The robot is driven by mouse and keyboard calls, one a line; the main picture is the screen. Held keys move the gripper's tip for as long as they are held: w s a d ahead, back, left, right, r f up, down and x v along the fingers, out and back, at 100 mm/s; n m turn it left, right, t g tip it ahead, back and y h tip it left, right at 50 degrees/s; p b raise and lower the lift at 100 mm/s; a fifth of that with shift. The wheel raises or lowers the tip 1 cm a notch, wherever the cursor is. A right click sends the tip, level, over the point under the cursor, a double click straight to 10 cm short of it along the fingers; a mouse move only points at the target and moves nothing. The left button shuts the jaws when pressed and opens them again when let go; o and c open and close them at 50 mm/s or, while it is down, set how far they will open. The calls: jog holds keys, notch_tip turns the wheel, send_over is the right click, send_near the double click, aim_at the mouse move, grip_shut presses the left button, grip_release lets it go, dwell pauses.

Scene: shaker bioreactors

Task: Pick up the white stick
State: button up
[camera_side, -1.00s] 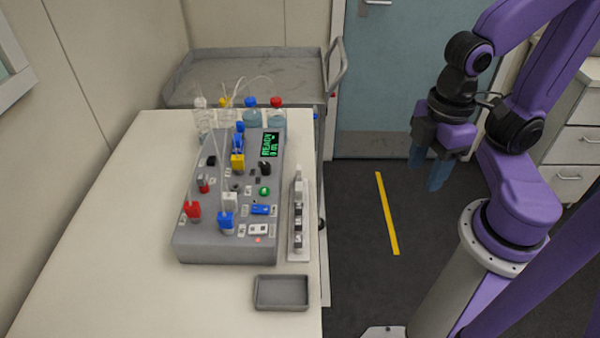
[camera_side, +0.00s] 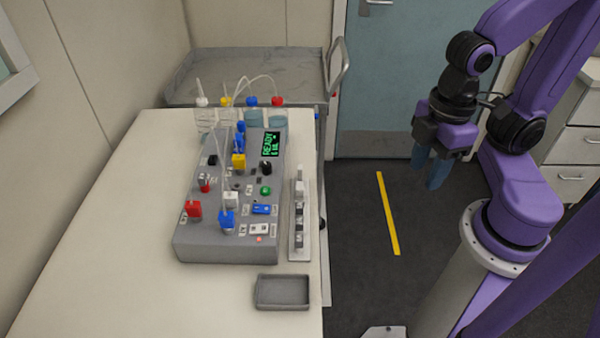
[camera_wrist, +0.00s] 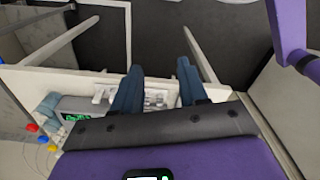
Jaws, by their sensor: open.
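A narrow pale rack (camera_side: 300,253) stands along the right side of the grey shaker device, near the table's right edge. A small white upright piece (camera_side: 300,187) stands at its far end; it may be the white stick, but it is too small to be sure. The rack also shows between my fingers in the wrist view (camera_wrist: 155,100). My gripper (camera_side: 432,170) has blue fingers and is open and empty. It hangs over the floor, right of the table and well apart from the rack. It also shows open in the wrist view (camera_wrist: 158,75).
The grey device (camera_side: 215,245) has coloured connectors, tubes and a green display. Capped bottles (camera_side: 252,118) stand behind it. An empty grey tray (camera_side: 282,292) lies at the table's front right. A grey cart (camera_side: 250,65) stands behind the table (camera_side: 110,240). The table's left part is clear.

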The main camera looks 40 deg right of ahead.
jog(key=m+t+h, duration=0.3)
jog(key=m+h, duration=0.1)
jog(key=m, duration=1.8)
send_over(300, 167)
jog(key=s+a, duration=0.1)
jog(key=s, duration=0.1)
jog(key=f, duration=1)
jog(key=shift+w+f, duration=0.25)
jog(key=shift+f, duration=0.1)
jog(key=shift+a+x, duration=0.15)
jog(key=shift+x, duration=1.25)
jog(key=shift+a+x, duration=0.15)
jog(key=shift+x, duration=1.25)
jog(key=shift+w, duration=0.1)
grip_shut()
